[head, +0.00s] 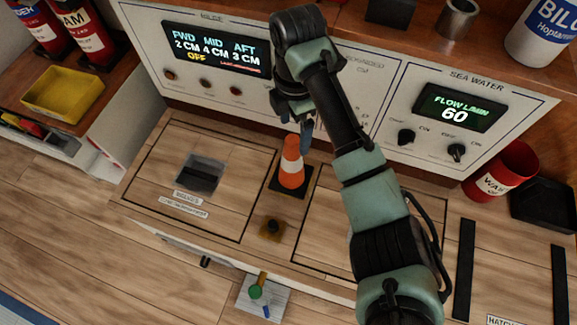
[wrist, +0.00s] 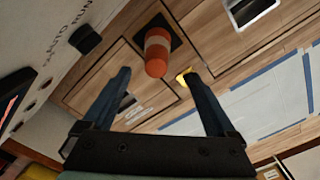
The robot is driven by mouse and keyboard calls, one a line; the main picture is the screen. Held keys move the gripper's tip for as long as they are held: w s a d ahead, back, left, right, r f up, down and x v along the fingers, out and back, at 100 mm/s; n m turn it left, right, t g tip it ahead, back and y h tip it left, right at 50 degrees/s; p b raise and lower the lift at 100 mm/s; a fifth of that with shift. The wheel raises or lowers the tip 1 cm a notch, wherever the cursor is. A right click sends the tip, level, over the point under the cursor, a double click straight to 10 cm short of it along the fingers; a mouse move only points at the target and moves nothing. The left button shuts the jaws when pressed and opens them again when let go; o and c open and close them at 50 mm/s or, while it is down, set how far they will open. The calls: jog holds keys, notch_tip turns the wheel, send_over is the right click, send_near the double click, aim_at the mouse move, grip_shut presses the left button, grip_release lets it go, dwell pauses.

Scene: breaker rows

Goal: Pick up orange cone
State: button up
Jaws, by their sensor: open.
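The orange cone (head: 292,162) with a white band stands upright on its black square base on the wooden deck, in front of the control panel. In the wrist view the cone (wrist: 157,52) shows ahead of the fingers, near the middle and top. My gripper (head: 305,132) is just above and beside the cone's tip in the head view, against the panel. In the wrist view my gripper (wrist: 160,78) has its two blue fingers wide apart, with nothing held between them. The cone appears beyond the fingertips, not gripped.
A control panel (head: 385,122) with knobs and displays runs behind the cone. A recessed hatch handle (head: 200,174) is to its left and a small brass plate with a black knob (head: 271,228) in front. A red bin (head: 503,171) stands right. The deck left of the cone is mostly clear.

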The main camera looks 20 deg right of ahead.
aim_at(292, 149)
jog(key=f+b, duration=0.1)
jog(key=f, duration=0.3)
jog(key=f+b, duration=0.2)
jog(key=f, duration=0.2)
jog(key=shift+w+a+f, duration=0.1)
jog(key=shift+w+f, duration=0.1)
jog(key=shift+f, duration=0.15)
grip_shut()
jog(key=shift+r, duration=0.1)
